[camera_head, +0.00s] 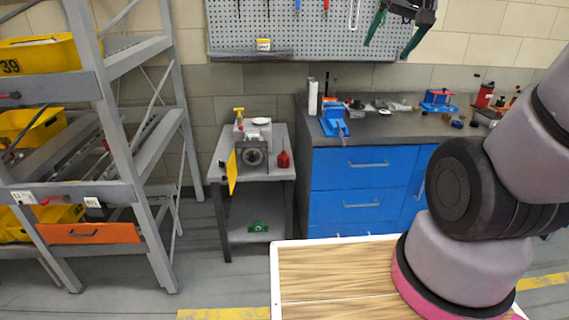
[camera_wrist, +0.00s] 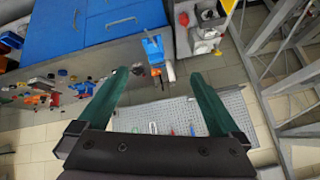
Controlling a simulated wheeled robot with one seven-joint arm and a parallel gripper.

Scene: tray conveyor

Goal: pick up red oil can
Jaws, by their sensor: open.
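A small red oil can (camera_head: 283,158) with a narrow spout stands on top of the grey side table, to the right of a grey machine. It also seems to show as a small red shape in the wrist view (camera_wrist: 184,19), near the top. My gripper (camera_head: 394,40) is high up in front of the pegboard, above and to the right of the oil can and well apart from it. In the wrist view its two green fingers (camera_wrist: 158,78) are spread wide with nothing between them.
The grey side table (camera_head: 224,172) stands left of a blue drawer cabinet (camera_head: 362,178). A blue vise (camera_head: 334,122) and a red canister (camera_head: 484,95) are on the cabinet's worktop. A metal rack (camera_head: 119,131) with yellow bins is at the left. A wooden tabletop (camera_head: 330,275) lies in front.

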